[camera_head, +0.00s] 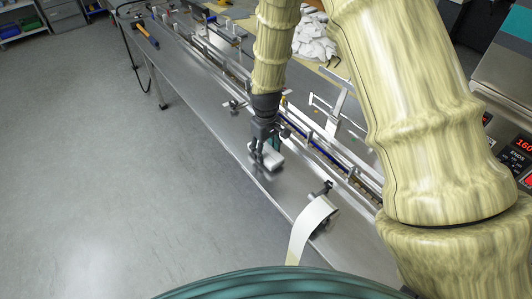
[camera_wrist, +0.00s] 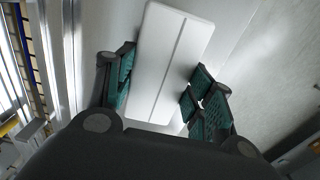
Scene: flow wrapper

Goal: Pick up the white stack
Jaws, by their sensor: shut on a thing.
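The white stack (camera_wrist: 165,62) is a pale rectangular block with a line along its length. It sits between the two green-padded fingers of my gripper (camera_wrist: 160,95) in the wrist view. In the head view my gripper (camera_head: 264,153) points down over the metal table, shut on the white stack (camera_head: 273,158), which juts out to the right of the fingers. I cannot tell whether the stack touches the table below it.
The long metal table (camera_head: 222,115) has guide rails and a conveyor channel along its right side. A roll with a hanging white strip (camera_head: 312,220) stands nearer on the table. A pile of white packets (camera_head: 313,40) lies behind. Grey floor is open at left.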

